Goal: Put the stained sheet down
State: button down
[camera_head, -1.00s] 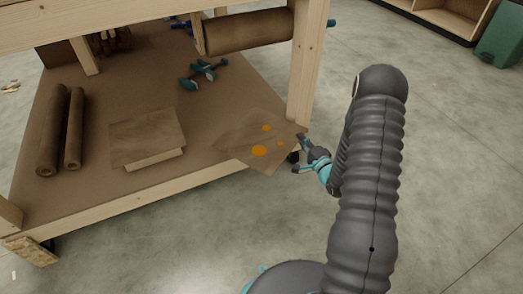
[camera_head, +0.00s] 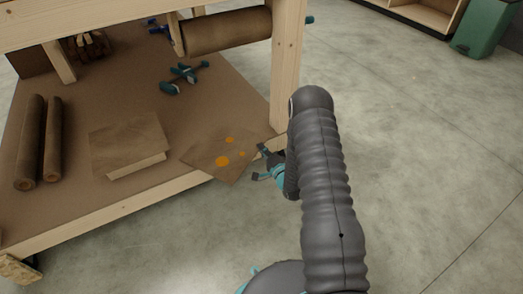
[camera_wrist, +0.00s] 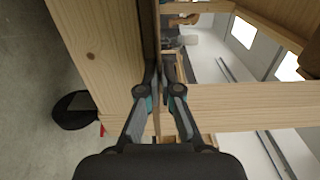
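The stained sheet (camera_head: 205,152) is a thin brown square with several orange spots. In the head view it is over the right front of the workbench's lower shelf (camera_head: 110,202), with its near corner past the front edge. I cannot tell whether it touches the shelf. My gripper (camera_head: 261,160) is at the sheet's right corner, beside the bench leg. In the wrist view the fingers (camera_wrist: 158,76) are close together with the sheet (camera_wrist: 157,115), seen nearly edge-on, between them. The spots do not show there.
A squarish brown stack (camera_head: 128,140) lies left of the sheet. Two brown rolls (camera_head: 38,135) lie farther left. A teal clamp-like tool (camera_head: 184,78) lies behind. A wooden leg (camera_head: 287,70) rises close to my gripper, and another roll (camera_head: 225,32) hangs above. Bare shelf surrounds the stack.

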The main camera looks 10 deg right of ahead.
jog(key=shift+f, duration=0.1)
jog(key=shift+f, duration=0.1)
jog(key=c, duration=1.3)
grip_release()
